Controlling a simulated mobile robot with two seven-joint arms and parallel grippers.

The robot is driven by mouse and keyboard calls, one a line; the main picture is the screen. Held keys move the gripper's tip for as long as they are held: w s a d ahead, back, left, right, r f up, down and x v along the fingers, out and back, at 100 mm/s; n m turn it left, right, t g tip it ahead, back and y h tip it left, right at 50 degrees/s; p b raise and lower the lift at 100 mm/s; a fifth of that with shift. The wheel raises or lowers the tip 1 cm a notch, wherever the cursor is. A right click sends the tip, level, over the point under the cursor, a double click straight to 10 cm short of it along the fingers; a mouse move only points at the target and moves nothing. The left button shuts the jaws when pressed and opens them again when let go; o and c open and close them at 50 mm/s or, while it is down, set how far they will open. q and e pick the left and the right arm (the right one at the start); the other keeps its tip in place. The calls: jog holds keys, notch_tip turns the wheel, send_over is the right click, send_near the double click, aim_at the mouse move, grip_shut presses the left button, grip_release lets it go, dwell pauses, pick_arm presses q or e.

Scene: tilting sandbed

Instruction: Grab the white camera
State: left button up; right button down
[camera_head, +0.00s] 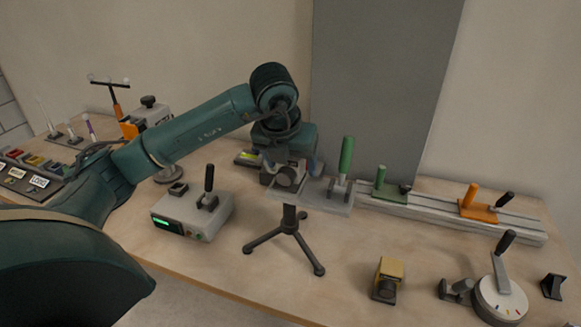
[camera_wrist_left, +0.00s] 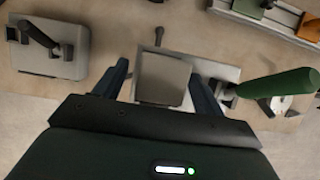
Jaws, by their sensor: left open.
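In the left wrist view the camera (camera_wrist_left: 163,79) is a light grey block seen from above. My left gripper (camera_head: 292,169) is open and points down over it. In the left wrist view its two blue fingers (camera_wrist_left: 160,74) stand on either side of the camera, with gaps visible. The gripper hides the camera's upper part in the head view. My right gripper is not in view.
A green-handled lever (camera_head: 346,157) stands close right of the camera. A grey box with a black lever (camera_head: 194,214) is to the left. A rail (camera_head: 450,213) with sliders runs right. A yellow block (camera_head: 388,275) and a dial (camera_head: 501,298) are at the front right.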

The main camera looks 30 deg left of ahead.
pick_arm(q)
jog(key=shift+c, duration=0.5)
jog(key=c, duration=1.3)
jog(key=shift+o, duration=0.2)
jog(key=shift+r, duration=0.1)
